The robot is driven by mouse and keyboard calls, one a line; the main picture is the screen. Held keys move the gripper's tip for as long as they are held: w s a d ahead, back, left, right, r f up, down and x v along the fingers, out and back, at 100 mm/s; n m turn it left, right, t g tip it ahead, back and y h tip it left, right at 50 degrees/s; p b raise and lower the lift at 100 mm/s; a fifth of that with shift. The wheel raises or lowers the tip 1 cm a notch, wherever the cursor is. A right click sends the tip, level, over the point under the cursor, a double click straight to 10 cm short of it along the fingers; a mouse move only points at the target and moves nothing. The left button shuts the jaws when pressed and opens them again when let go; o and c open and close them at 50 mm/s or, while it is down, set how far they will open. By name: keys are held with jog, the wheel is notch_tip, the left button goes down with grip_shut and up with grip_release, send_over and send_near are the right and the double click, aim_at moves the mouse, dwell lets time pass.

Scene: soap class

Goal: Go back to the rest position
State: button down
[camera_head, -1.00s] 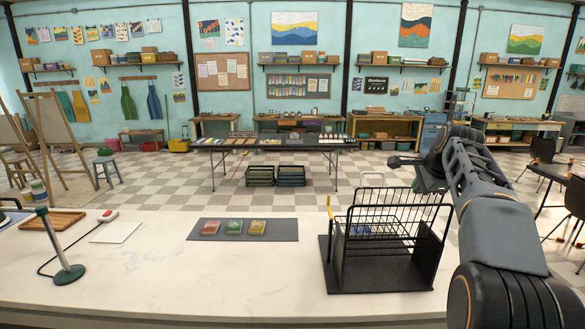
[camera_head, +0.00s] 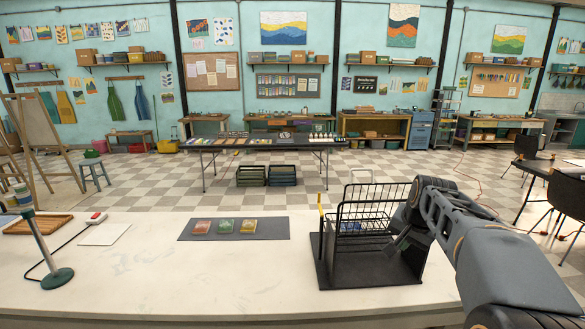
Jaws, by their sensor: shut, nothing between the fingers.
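My gripper (camera_head: 396,246) is at the right side of the black wire rack (camera_head: 340,272), low against its bars in the picture. It is small and dark here, with its fingers together and nothing seen in them. I cannot tell whether it touches the rack. My arm comes in from the lower right and hides part of the rack's right side. Something blue (camera_head: 351,227) shows behind the rack's bars.
A dark mat (camera_head: 265,229) with a red, a green and a yellow soap bar lies on the white counter (camera_head: 180,285). A green-based stand (camera_head: 57,279) and wooden tray (camera_head: 38,224) are at left. The counter front is clear.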

jog(key=s+a+f+n, duration=0.2)
jog(key=s+a+f, duration=0.1)
jog(key=s, duration=0.4)
jog(key=s+a+f+n+b, duration=0.1)
jog(key=s+a+f+n, duration=0.1)
jog(key=s, duration=0.5)
jog(key=s+a+f+n, duration=0.3)
jog(key=s+a, duration=0.3)
jog(key=s, duration=0.1)
jog(key=shift+f+n, duration=0.35)
jog(key=shift+n, duration=0.05)
